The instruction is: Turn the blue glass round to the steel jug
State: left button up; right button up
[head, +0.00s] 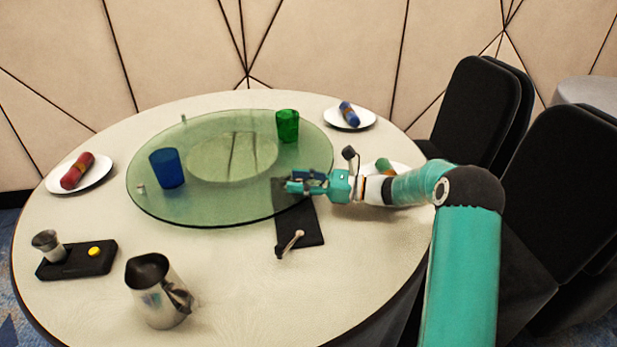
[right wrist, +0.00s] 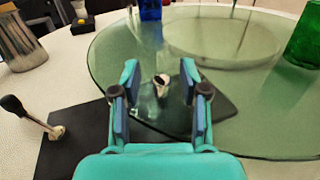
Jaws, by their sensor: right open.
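The blue glass (head: 167,168) stands on the left part of a round green glass turntable (head: 215,208). Its lower part also shows at the top of the right wrist view (right wrist: 150,10). The steel jug (head: 157,292) stands on the table at the front left, off the turntable; it also shows in the right wrist view (right wrist: 20,45). My right gripper (head: 290,186) is open at the turntable's right front edge. In the right wrist view a small pale knob (right wrist: 162,84) shows between its open fingers (right wrist: 160,78). My left gripper is not in view.
A green glass (head: 287,126) stands on the turntable's far right. A black mat (head: 312,226) with a small lever (head: 290,243) lies under the right gripper. A black tray (head: 78,261) sits at left. Plates with rolled napkins (head: 349,114) and black chairs (head: 480,108) surround.

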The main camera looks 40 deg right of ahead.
jog(key=v, duration=0.7)
jog(key=shift+s+d, duration=0.2)
